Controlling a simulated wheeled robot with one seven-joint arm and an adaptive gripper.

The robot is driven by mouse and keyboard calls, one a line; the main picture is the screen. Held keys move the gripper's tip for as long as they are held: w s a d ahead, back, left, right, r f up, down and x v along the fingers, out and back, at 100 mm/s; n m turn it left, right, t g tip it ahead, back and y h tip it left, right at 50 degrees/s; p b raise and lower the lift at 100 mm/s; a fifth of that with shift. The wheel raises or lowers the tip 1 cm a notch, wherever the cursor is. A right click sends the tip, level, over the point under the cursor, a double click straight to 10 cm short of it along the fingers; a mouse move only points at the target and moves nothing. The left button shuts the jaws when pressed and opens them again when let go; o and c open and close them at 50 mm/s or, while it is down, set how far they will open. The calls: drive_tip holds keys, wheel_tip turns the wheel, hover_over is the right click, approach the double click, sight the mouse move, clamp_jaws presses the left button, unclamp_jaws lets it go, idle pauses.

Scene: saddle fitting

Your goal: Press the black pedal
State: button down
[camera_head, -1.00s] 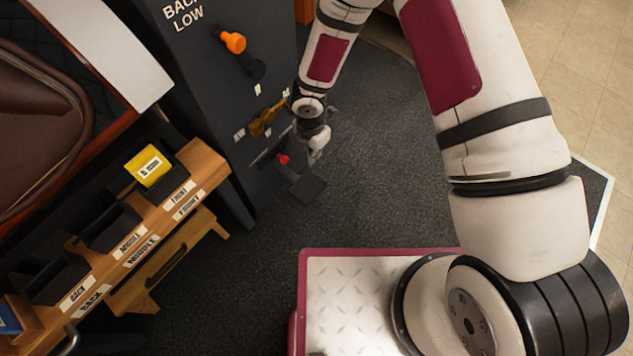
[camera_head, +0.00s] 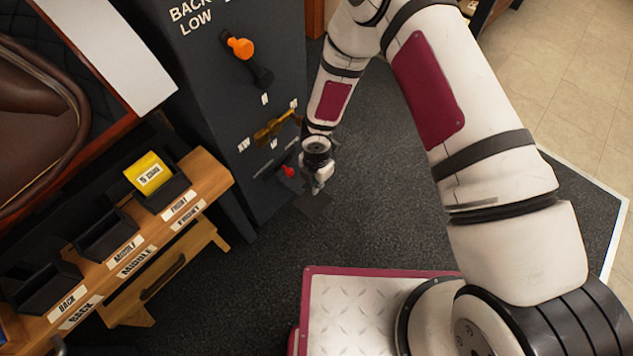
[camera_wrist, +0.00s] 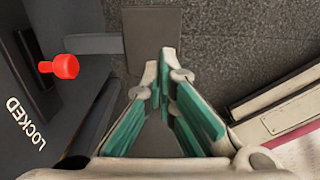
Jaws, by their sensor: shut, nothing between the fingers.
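The black pedal (camera_head: 312,206) is a flat dark plate low at the foot of the dark cabinet (camera_head: 225,110), partly hidden behind my gripper in the head view. In the wrist view the pedal (camera_wrist: 152,30) is a plate at the top middle, joined to the cabinet by a grey bar (camera_wrist: 92,43). My gripper (camera_head: 319,188) points down over the pedal in the head view. In the wrist view its green-padded fingers (camera_wrist: 163,70) come together at the tips over the pedal's near part, with nothing between them. I cannot tell whether the tips touch it.
A red knob (camera_wrist: 62,67) sticks out of the cabinet left of the pedal, beside the word LOCKED. An orange-tipped lever (camera_head: 240,47) and a brass-coloured handle (camera_head: 275,128) are higher up. A wooden rack (camera_head: 150,225) with black bins stands at left. Dark floor right of the pedal is clear.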

sight(316, 202)
wheel_tip(316, 202, down, 9)
drive_tip(key=b, duration=0.3)
drive_tip(key=shift+f+b, duration=0.2)
drive_tip(key=shift+b, duration=0.2)
drive_tip(key=shift+w, duration=0.1)
